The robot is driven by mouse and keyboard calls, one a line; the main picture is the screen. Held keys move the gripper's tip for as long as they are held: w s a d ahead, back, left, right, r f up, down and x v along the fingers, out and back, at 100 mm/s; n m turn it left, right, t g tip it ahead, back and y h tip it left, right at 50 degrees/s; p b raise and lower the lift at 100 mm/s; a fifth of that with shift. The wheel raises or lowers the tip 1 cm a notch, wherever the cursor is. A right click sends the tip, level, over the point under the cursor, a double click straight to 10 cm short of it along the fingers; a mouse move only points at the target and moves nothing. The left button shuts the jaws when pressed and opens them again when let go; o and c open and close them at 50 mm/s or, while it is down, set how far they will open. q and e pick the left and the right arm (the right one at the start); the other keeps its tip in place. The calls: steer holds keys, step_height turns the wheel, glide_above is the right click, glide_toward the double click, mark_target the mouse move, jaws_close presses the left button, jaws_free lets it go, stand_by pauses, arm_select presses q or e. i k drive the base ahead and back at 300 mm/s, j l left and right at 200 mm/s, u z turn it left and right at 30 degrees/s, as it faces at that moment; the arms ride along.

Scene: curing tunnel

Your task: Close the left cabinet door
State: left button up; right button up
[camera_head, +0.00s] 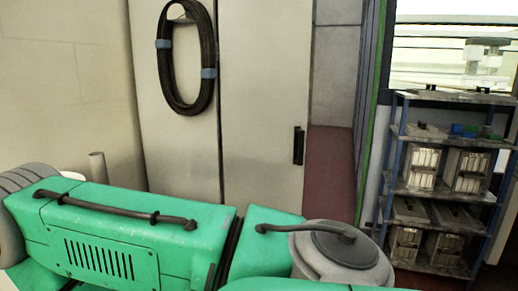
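A tall off-white cabinet (181,145) stands in the middle of the camera_head view, with a vertical seam between two flat panels. The right-hand panel (258,90) has a black handle (299,146) near its right edge. A coil of black hose or cable (168,85) with blue-grey bands hangs on the left-hand panel. The two panels look nearly flush along the seam; I cannot tell which is the left door or how far it is open. The cabinet's foot is hidden. Neither of my grippers shows.
Green casings with black handles and a grey domed part fill the bottom, hiding the floor before the cabinet; I cannot tell whether they are mine. A blue-framed shelf rack (440,190) with boxes stands right. Reddish floor (331,175) shows beside the cabinet.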

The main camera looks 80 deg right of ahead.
mark_target(264, 46)
steer(key=z, duration=2.15)
